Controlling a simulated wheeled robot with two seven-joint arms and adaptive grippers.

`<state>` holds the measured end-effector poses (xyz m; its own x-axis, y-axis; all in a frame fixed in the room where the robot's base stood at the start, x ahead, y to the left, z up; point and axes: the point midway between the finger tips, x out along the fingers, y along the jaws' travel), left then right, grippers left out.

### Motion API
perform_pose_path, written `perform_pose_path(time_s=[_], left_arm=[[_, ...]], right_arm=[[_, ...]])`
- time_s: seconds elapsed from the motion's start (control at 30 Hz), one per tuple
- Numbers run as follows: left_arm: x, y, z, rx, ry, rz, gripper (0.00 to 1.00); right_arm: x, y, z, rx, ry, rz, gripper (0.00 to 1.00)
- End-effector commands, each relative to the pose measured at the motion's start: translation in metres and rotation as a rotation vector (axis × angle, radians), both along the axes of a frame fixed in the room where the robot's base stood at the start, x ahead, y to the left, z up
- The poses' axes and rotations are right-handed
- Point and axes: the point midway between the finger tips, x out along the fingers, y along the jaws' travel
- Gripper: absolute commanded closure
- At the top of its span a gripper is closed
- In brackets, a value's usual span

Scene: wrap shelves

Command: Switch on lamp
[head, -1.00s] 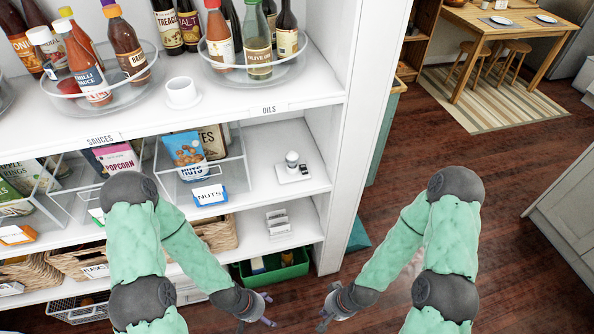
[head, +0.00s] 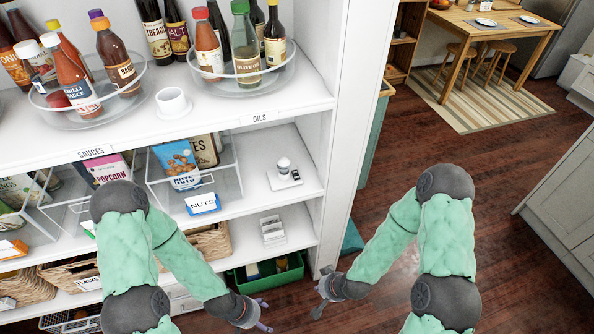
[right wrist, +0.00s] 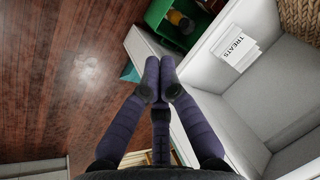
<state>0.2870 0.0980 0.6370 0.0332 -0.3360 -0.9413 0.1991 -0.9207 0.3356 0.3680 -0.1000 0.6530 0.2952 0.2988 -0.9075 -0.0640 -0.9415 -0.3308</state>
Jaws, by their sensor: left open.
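A small lamp (head: 284,168) with a rounded pale head stands on a flat white base on the middle shelf, right of the clear nuts bin. The lamp is not visible in that view.
The shelf unit's right side panel (head: 345,110) stands beside the lamp. Left of it is the clear bin (head: 232,180) with a nuts label. A white card holder (head: 272,230) is on the shelf below, above a green crate (head: 285,274). Open wooden floor lies right.

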Motion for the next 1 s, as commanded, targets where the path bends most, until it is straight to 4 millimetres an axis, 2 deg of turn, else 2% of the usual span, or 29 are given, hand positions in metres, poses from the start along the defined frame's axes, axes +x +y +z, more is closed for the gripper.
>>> perform_pose_path(time_s=[0.03,0.2,0.3,0.43,0.6,0.7,0.8,1.0], left_arm=[[0.0,0.0,0.007,0.0,0.0,0.0,0.26],[0.0,0.0,0.018,0.0,0.0,0.0,0.26],[0.0,0.0,0.024,0.0,0.0,0.0,0.26],[0.0,0.0,0.031,0.0,0.0,0.0,0.26],[0.0,0.0,0.039,0.0,0.0,0.0,0.26],[0.0,0.0,0.041,0.0,0.0,0.0,0.26],[0.0,0.0,0.042,0.0,0.0,0.0,0.26],[0.0,0.0,0.042,0.0,0.0,0.0,0.26]], right_arm=[[0.025,0.001,0.017,-0.015,-0.095,0.013,1.0],[0.1,0.006,0.072,-0.065,-0.411,0.047,1.0],[0.137,0.01,0.113,-0.094,-0.595,0.062,1.0],[0.174,0.018,0.17,-0.13,-0.824,0.075,1.0],[0.2,0.027,0.233,-0.165,-1.057,0.075,1.0],[0.206,0.03,0.257,-0.178,-1.143,0.072,1.0],[0.209,0.032,0.27,-0.185,-1.194,0.071,1.0],[0.21,0.033,0.275,-0.189,-1.216,0.069,1.0]])
